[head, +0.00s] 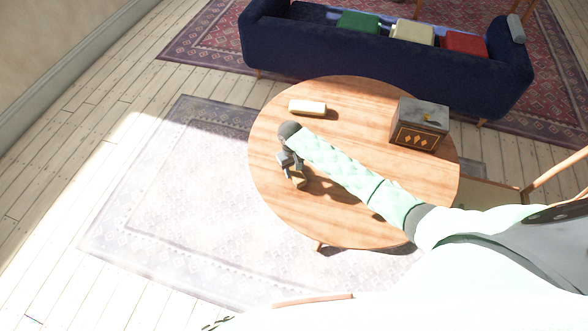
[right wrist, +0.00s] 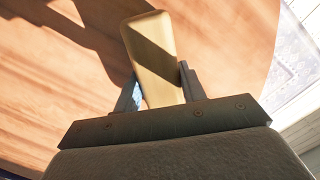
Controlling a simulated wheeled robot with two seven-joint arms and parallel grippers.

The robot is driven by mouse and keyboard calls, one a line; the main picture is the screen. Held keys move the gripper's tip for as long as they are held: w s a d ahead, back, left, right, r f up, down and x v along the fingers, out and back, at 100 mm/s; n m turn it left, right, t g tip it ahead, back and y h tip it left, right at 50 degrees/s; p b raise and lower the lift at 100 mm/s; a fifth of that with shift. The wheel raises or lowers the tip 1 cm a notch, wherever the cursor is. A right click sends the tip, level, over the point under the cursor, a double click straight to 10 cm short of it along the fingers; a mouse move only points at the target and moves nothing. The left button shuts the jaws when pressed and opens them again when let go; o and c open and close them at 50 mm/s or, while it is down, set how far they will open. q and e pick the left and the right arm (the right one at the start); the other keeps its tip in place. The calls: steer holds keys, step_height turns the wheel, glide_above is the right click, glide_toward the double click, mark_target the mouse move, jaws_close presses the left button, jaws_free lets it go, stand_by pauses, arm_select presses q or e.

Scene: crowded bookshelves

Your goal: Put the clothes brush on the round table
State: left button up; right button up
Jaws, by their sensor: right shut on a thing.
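The round table (head: 350,215) has a light wood top and fills the middle of the head view. My right arm reaches over it from the right. My right gripper (head: 292,168) points down over the table's left part. It is shut on a tan, long, smooth block, which I take to be the clothes brush (head: 299,181). In the right wrist view the brush (right wrist: 150,45) sticks out between the two fingers over the wood top. I cannot tell whether it touches the table. My left gripper is not in view.
A cream-topped block (head: 308,106) lies near the table's far left edge. A dark box with orange diamonds (head: 419,125) stands at the right. A navy sofa (head: 330,50) is behind the table. Bare wood lies between the block and the box.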

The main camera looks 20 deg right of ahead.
steer(key=o, duration=1)
steer(key=shift+o, duration=0.2)
steer(key=shift+r, duration=0.1)
steer(key=shift+w+r, duration=0.1)
steer(key=shift+r, duration=0.15)
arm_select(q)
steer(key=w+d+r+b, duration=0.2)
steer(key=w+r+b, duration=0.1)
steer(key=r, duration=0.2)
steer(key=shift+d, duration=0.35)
arm_select(e)
step_height(320, 180, up, 11)
steer(key=w, duration=0.1)
steer(key=shift+w+a+r, duration=0.15)
steer(key=shift+r, duration=0.05)
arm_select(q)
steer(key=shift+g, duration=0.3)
